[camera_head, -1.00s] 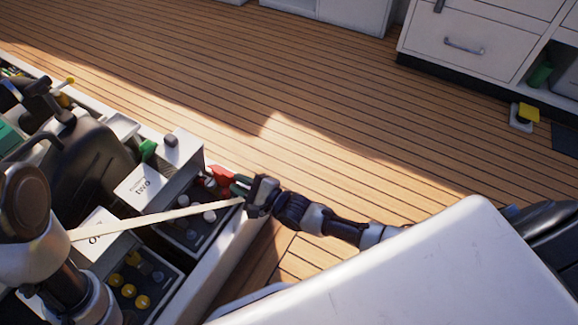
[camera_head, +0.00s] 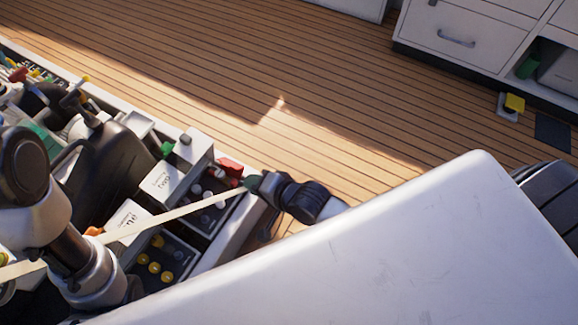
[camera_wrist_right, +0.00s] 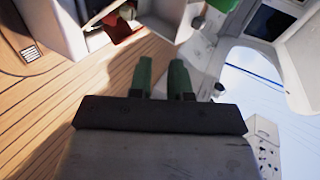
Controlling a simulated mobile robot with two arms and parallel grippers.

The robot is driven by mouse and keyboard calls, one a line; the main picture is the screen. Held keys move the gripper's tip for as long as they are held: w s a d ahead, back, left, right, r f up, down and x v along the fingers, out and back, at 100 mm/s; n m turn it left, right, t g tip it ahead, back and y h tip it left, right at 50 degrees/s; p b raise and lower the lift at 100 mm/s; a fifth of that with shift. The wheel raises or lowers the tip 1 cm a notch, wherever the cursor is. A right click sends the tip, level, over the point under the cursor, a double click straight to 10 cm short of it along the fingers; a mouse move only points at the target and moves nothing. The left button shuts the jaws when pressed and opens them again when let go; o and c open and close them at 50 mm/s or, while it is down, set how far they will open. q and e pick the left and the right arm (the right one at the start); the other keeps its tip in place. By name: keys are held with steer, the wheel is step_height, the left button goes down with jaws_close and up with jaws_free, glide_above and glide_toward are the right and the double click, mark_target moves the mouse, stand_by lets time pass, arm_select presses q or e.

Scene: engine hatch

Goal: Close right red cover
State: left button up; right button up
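The red cover (camera_head: 230,167) is at the far right end of the open engine bay, beside the box labelled "two" (camera_head: 165,180). In the right wrist view, a dark red part (camera_wrist_right: 124,28) shows at the top, beyond my fingers. My right gripper (camera_head: 252,184) is just right of and below the red cover in the head view, and seems apart from it. In the wrist view its green fingers (camera_wrist_right: 162,78) stand apart with nothing between them. How far the cover is tilted is hard to tell. My left arm enters from the left; its gripper is out of view.
A thin pale strip (camera_head: 180,212) crosses over the bay toward my right gripper. A black canister (camera_head: 105,165) stands left. The wooden floor (camera_head: 300,90) beyond is clear.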

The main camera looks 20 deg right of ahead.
steer(key=s+d+r+n+g+h+p, duration=0.3)
steer(key=s+d+r+n+p, duration=0.2)
steer(key=r, duration=0.5)
steer(key=shift+s+d+r+n+h+p, duration=0.15)
steer(key=shift+s+d+n+h+p, duration=0.25)
steer(key=shift+s+n+p, duration=0.6)
steer(key=shift+c, duration=0.3)
